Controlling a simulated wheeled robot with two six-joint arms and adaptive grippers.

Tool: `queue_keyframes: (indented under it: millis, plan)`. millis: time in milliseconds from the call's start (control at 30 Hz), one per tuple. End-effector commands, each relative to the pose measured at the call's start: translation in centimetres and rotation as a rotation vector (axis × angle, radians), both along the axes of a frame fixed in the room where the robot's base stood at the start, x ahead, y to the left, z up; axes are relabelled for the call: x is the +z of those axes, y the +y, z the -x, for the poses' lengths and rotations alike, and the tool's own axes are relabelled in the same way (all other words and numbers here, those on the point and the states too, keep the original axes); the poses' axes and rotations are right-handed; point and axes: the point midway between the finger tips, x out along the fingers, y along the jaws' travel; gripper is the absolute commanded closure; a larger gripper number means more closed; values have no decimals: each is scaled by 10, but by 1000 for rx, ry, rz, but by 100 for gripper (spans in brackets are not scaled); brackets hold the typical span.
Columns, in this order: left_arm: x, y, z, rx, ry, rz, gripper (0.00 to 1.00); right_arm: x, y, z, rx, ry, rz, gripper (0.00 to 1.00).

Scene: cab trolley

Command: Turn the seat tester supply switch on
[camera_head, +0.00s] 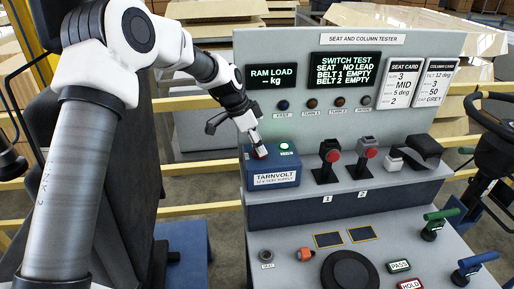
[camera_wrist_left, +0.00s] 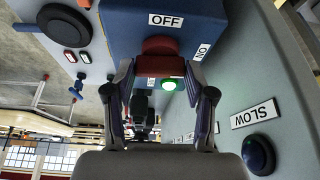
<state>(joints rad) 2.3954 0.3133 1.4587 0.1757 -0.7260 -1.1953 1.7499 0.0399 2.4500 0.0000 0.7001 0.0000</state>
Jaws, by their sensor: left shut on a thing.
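The seat tester supply is a blue box (camera_head: 274,179) labelled TARNVOLT, standing at the left end of the tester's shelf. On its top are a red switch (camera_head: 260,153) and a lit green lamp (camera_head: 284,146). My left gripper (camera_head: 257,147) reaches down to the box from behind left and is shut on the red switch. In the left wrist view the red switch (camera_wrist_left: 160,45) lies between the fingertips (camera_wrist_left: 159,68), with an OFF label (camera_wrist_left: 166,20) and an ON label (camera_wrist_left: 203,51) close by. The green lamp glows there too (camera_wrist_left: 169,84). My right gripper is not in view.
The tester panel (camera_head: 437,45) stands behind the box, with lit displays reading RAM LOAD (camera_head: 271,76) and SWITCH TEST (camera_head: 344,69). Two red-buttoned buckles (camera_head: 328,163) (camera_head: 367,157) stand to the right. A black seat (camera_head: 115,170) is at the left.

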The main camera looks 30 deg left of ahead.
Motion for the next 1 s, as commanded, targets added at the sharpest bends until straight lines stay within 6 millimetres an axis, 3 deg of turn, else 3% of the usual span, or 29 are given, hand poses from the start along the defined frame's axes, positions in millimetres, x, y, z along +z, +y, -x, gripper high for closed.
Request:
queue_keyframes:
  millis: [300, 733, 767, 800, 833, 1000]
  plan:
    - [-2, 0, 1, -97, 5, -1, 80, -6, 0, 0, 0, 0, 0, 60]
    - [-2, 0, 1, -106, 6, -2, 80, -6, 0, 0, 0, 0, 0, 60]
    - [-2, 0, 1, -106, 6, -2, 38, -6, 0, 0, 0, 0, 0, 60]
    - [-2, 0, 1, -106, 6, -2, 24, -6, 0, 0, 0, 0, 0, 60]
    - [-2, 0, 1, -106, 5, -1, 20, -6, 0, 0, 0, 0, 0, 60]
    - [-1, 0, 0, -105, 3, -1, 20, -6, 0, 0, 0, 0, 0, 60]
